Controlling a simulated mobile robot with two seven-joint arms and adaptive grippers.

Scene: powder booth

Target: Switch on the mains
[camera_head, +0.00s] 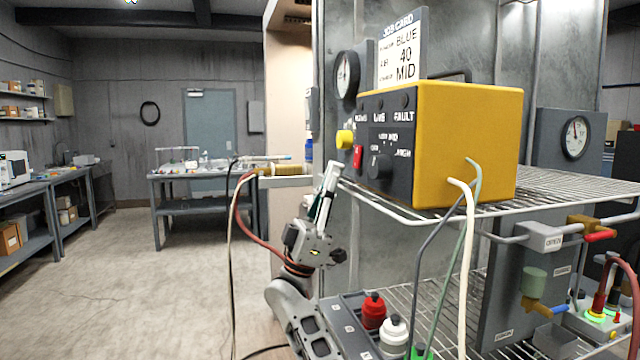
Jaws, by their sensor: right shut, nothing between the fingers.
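The yellow control box (468,140) sits on the upper wire shelf, with its dark front panel (398,172) turned to the left. A red switch (358,156) is low on the panel's left side, below a yellow knob (345,139). A black selector knob (378,166) is to the right of the switch. The small lamps along the panel's top look dark. My right gripper (332,170) is shut and empty, its fingertips pointing up, just left of and slightly below the red switch. It looks apart from the switch; the exact gap is unclear. My left gripper is not in view.
A job card (398,48) reading BLUE, 40, MID stands behind the box, beside a gauge (347,74). The wire shelf (400,214) edge runs close beside my gripper. Red and white capped containers (373,310) stand below. Hoses hang left and right.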

